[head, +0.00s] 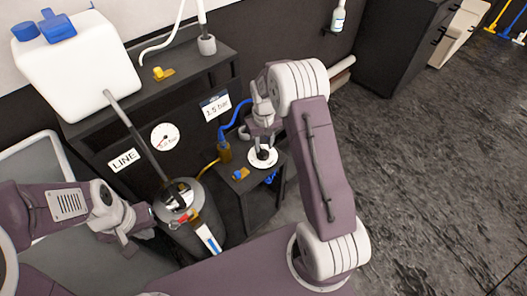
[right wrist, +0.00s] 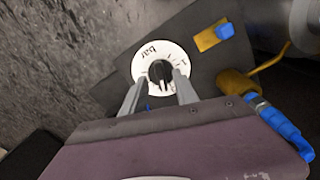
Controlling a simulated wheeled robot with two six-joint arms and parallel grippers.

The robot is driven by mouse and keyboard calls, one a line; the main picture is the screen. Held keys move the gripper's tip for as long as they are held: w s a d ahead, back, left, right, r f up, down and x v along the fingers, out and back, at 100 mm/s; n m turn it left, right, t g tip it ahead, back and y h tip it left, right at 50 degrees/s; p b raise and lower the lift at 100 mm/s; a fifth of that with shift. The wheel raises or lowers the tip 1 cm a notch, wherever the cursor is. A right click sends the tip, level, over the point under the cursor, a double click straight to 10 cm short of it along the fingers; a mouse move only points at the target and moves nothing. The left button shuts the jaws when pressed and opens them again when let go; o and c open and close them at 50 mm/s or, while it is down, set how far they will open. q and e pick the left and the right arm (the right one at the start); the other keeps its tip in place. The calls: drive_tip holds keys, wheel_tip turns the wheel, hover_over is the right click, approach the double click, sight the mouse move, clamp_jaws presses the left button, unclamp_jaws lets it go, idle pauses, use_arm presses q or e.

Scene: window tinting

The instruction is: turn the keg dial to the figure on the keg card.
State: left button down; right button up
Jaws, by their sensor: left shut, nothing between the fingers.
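The keg dial, a round white face marked "bar" with a black knob (right wrist: 160,72), sits on a small dark stand; in the head view its white face (head: 264,163) shows below my right gripper (head: 264,142). In the right wrist view the two fingers of my right gripper (right wrist: 161,78) are apart, one each side of the knob; whether they touch it I cannot tell. The knob's exact reading is too small to read. A card (head: 215,107) on the dark bench front seems to read "1.5 bar"; its first digit is unclear. My left gripper (head: 148,224) is shut and empty, beside the dark keg-like tank (head: 182,237).
A "LINE" label (head: 123,160) and a second round white dial (head: 165,138) are on the bench front. A white jug (head: 78,65) stands on the bench. A blue hose (head: 232,112), brass fitting (right wrist: 238,84) and blue-handled valve (right wrist: 212,36) are near the keg dial. Open floor lies right.

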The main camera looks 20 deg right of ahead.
sight(264, 152)
wheel_tip(264, 152, down, 3)
drive_tip(key=shift+f, duration=0.15)
drive_tip(key=shift+c, duration=0.2)
clamp_jaws()
